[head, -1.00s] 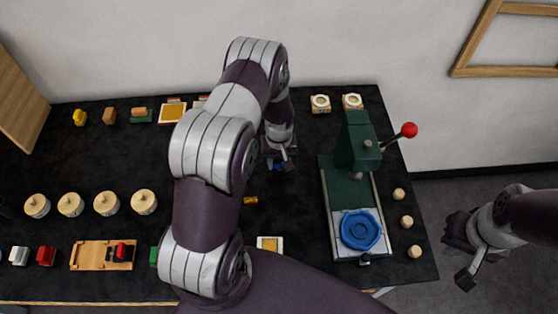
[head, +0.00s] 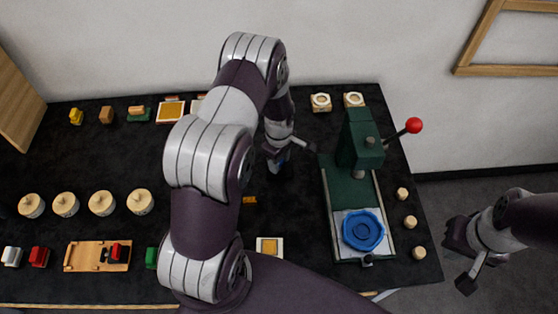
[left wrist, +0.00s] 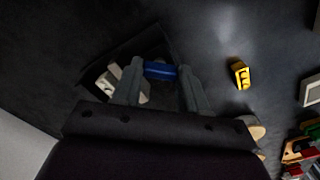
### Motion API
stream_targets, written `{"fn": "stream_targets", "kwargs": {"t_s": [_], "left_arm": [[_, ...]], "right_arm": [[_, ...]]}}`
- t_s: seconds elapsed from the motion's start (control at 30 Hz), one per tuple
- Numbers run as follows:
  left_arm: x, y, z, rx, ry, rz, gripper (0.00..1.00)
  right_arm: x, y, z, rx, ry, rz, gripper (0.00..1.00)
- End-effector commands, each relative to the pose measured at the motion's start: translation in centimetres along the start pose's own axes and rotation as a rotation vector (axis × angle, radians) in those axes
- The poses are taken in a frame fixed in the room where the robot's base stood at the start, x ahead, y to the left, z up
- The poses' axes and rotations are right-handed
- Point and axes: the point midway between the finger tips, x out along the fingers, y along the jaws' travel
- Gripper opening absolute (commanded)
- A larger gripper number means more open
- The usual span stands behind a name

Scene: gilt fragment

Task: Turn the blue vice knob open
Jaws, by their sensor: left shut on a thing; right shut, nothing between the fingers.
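My left gripper (head: 280,160) reaches down to the table left of the green press. It is shut on a small blue bar, the blue vice knob (left wrist: 160,70), which shows between its fingers in the left wrist view. Pale pieces (left wrist: 110,82) and a dark square-edged shape lie beside and behind the knob; the rest of the vice is hidden by the gripper or too dark to make out. My right gripper (head: 467,283) is shut and empty, off the table's right side.
The green press (head: 348,190) with a red-tipped lever and a blue round dish (head: 363,230) stands just right of my left gripper. A small yellow block (left wrist: 240,74) lies close by. Round wooden pots, toy cars and trays line the left side.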

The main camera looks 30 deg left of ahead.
Motion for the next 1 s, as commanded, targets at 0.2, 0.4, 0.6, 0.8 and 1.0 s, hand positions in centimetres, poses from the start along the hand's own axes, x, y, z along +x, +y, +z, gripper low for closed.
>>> {"fn": "stream_targets", "kwargs": {"t_s": [0.2,0.4,0.6,0.8,1.0], "left_arm": [[-0.04,0.13,-0.07,-0.182,0.001,0.004,0.12],[-0.07,0.12,-0.06,-0.314,0.001,0.003,0.12],[-0.1,0.13,-0.07,-0.401,0.001,0.004,0.12],[-0.13,0.14,-0.08,-0.444,0.001,0.004,0.12],[-0.15,0.16,-0.08,-0.455,0.001,0.005,0.12]], "right_arm": [[0.51,0.0,0.06,0.0,0.0,0.0,0.0],[0.75,0.0,0.09,0.0,0.0,0.0,0.0],[0.89,0.0,0.1,0.0,0.0,0.0,0.0],[0.95,0.0,0.12,0.0,0.0,0.0,0.0],[0.95,0.0,0.11,0.0,0.0,0.0,0.0]]}}
